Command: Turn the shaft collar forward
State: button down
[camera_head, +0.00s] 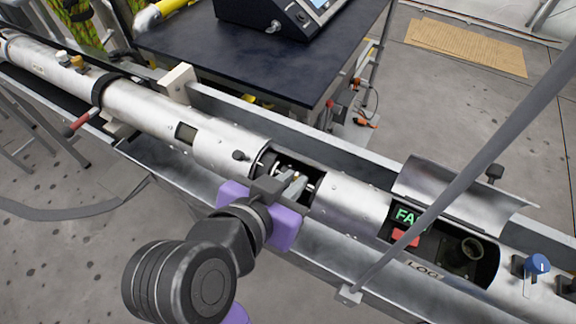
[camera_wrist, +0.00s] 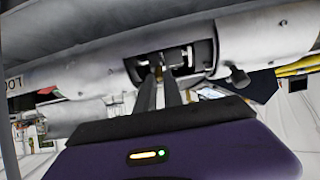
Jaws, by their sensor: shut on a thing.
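The long silver tube (camera_head: 345,206) lies across the head view and has a dark cut-out with a shaft inside. The shaft collar is small, and my gripper partly hides it in the cut-out. In the wrist view, bright metal shaft parts (camera_wrist: 176,56) show in the opening just beyond the fingertips. My gripper (camera_head: 296,185), with its purple body, reaches into the cut-out from the near side. Its two narrow fingers (camera_wrist: 158,78) point into the opening and are shut on the collar with a small gap between them. The exact contact is too small to see.
The tube lies in a grey metal trough (camera_head: 225,105). To the right are a raised curved cover (camera_head: 455,185), a green-lit display (camera_head: 405,215) and a blue knob (camera_head: 538,264). A slanted grey bar (camera_head: 465,155) crosses in front. A dark table (camera_head: 270,65) stands behind.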

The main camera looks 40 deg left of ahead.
aim_at(305, 171)
jog(key=w+r+g+p, duration=0.1)
jog(key=p, duration=0.2)
jog(key=g+h+p, duration=0.1)
jog(key=g+p, duration=0.1)
jog(key=p, duration=0.2)
jog(key=shift+w+a+r, duration=0.15)
jog(key=shift+w+r, duration=0.2)
jog(key=shift+w, duration=0.05)
jog(key=p, duration=0.1)
jog(key=g+p, duration=0.1)
jog(key=p, duration=0.1)
jog(key=shift+w+a+f+g, duration=0.1)
jog(key=shift+w+g, duration=0.2)
jog(key=shift+w, duration=0.05)
jog(key=shift+w+f+g+p, duration=0.2)
jog(key=shift+g+p, duration=0.1)
jog(key=shift+p, duration=0.25)
jog(key=shift+a, duration=0.1)
jog(key=c, duration=1.5)
grip_release()
